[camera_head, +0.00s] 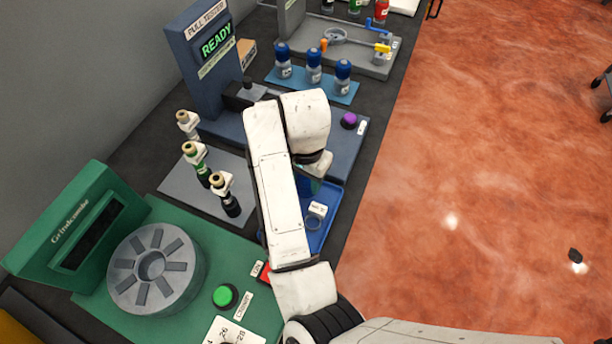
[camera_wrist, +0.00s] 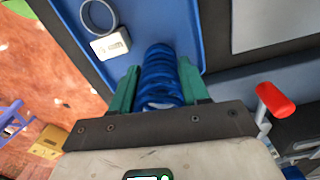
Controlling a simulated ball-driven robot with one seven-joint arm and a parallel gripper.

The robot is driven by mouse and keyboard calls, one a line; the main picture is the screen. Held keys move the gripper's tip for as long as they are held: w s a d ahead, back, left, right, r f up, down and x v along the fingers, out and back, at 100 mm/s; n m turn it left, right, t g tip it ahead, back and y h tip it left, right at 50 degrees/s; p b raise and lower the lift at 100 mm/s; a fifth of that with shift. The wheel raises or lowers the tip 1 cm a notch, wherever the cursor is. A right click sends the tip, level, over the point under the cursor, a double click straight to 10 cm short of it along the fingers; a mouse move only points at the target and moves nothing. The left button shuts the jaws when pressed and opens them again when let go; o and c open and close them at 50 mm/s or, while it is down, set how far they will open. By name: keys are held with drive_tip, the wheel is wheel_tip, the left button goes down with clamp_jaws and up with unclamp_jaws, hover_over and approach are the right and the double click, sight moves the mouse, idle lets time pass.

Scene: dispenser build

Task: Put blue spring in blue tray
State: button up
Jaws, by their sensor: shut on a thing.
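The blue spring (camera_wrist: 160,75) stands between the green fingers of my gripper (camera_wrist: 158,82) in the wrist view, and the fingers are shut on it. The blue tray (camera_wrist: 187,22) lies beyond the spring in that view. I cannot tell whether the spring touches the tray floor. In the head view the blue tray (camera_head: 328,222) shows partly to the right of my arm. My arm hides most of the gripper and the spring there.
A ring (camera_wrist: 99,14) and a white label (camera_wrist: 110,44) are at the tray. A grey mat (camera_head: 180,190) holds several bottles left of my arm. The pull tester (camera_head: 205,60) stands behind. A green Grindcombe machine (camera_head: 75,225) fills the front left.

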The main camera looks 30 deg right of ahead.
drive_tip(key=shift+f, duration=0.1)
drive_tip(key=o, duration=1.1)
wheel_tip(320, 180, up, 12)
drive_tip(key=shift+r+p, duration=0.15)
drive_tip(key=shift+p, duration=1.05)
